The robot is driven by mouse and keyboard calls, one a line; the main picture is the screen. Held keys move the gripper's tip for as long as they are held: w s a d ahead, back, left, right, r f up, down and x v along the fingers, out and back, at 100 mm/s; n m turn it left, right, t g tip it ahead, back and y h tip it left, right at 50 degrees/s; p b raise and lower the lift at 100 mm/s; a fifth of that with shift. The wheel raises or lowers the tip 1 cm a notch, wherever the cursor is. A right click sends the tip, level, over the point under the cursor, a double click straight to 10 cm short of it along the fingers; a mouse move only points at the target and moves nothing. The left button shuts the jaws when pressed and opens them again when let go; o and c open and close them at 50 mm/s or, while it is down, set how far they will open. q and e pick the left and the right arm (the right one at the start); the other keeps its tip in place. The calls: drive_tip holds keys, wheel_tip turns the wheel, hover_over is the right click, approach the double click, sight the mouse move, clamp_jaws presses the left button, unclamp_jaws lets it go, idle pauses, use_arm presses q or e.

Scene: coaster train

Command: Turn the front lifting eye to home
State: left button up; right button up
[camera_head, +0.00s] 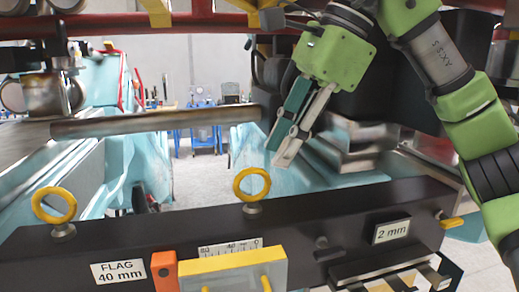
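Two yellow lifting eyes stand on a long dark beam (150,238). One eye (237,186) is near the middle of the beam, its ring open toward me. The other eye (36,203) is at the left end, its ring also facing me. The view does not tell me which is the front one. My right gripper (276,156) hangs from the upper right, pointing down and left, just above and right of the middle eye and apart from it in the picture. Its two fingers lie close together with nothing seen between them. My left gripper is not in view.
The beam carries a "FLAG 40 mm" plate (118,271), a "2 mm" plate (391,231), an orange block (164,271), a yellow block (232,274) by a scale, and a yellow part (452,222) at the right end. A grey metal bar (155,122) crosses behind.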

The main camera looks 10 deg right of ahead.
sight(260, 170)
drive_tip(key=a, duration=0.1)
drive_tip(key=w+a+f, duration=0.1)
drive_tip(key=a, duration=0.1)
drive_tip(key=shift+w+f, duration=0.25)
drive_tip(key=shift+f, duration=0.05)
drive_tip(key=shift+f+p, duration=0.3)
drive_tip(key=shift+f, duration=0.2)
clamp_jaws()
